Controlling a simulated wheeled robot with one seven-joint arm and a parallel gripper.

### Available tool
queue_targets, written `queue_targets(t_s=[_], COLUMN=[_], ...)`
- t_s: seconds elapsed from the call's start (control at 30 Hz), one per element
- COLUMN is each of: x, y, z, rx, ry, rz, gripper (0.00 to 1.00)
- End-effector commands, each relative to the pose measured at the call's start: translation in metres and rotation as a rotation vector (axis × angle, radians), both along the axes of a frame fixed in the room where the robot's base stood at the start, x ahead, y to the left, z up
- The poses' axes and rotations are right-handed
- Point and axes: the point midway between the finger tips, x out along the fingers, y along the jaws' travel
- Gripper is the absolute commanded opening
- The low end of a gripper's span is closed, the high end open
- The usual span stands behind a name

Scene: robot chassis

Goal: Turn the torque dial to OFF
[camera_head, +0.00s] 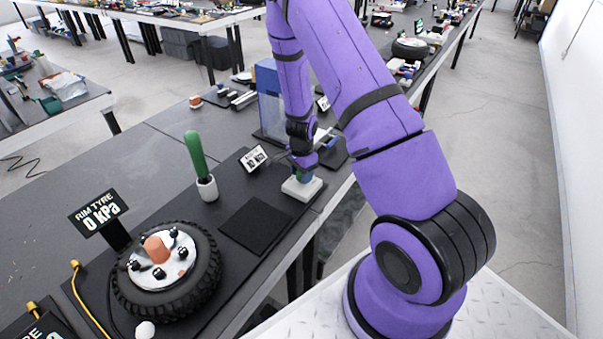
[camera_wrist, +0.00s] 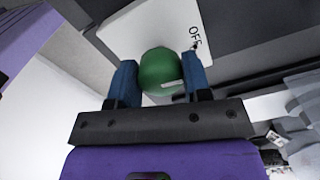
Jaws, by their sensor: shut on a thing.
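The torque dial is a round green knob (camera_wrist: 160,72) on a white base (camera_wrist: 140,28), which has the word OFF (camera_wrist: 195,37) printed near one edge. A short pale mark on the knob lies low and right of its middle, away from the word. My gripper (camera_wrist: 158,66) is shut on the knob, one blue finger on each side. In the head view, my gripper (camera_head: 303,173) reaches down to the white base (camera_head: 301,188) at the bench's front edge. The knob there is mostly hidden by my gripper.
A small sign (camera_head: 254,158) stands left of the dial, its text too small to read surely. A green-handled tool stands in a white cup (camera_head: 208,189). A black mat (camera_head: 255,224) lies bare in front. A tyre (camera_head: 195,285) with a RIM TYRE sign (camera_head: 98,213) is at lower left.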

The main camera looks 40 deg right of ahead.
Motion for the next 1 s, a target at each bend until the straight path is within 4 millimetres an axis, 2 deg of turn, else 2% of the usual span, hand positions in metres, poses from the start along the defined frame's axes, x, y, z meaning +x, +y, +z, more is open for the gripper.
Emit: queue_targets(t_s=[0.3, 0.73, 0.77, 0.87, 1.0], x=[0.0003, 0.0004, 0.0004, 0.0003, 0.0001], y=[-0.0002, 0.0000, 0.0000, -0.0001, -0.0001], z=[0.0003, 0.0003, 0.0003, 0.0003, 0.0002], rx=[-0.001, -0.001, -0.001, -0.001, 0.000], ry=[-0.001, -0.001, -0.001, -0.001, -0.001], rz=[0.098, 0.110, 0.110, 0.109, 0.109], gripper=[0.21, 0.21, 0.47, 0.69, 0.69])
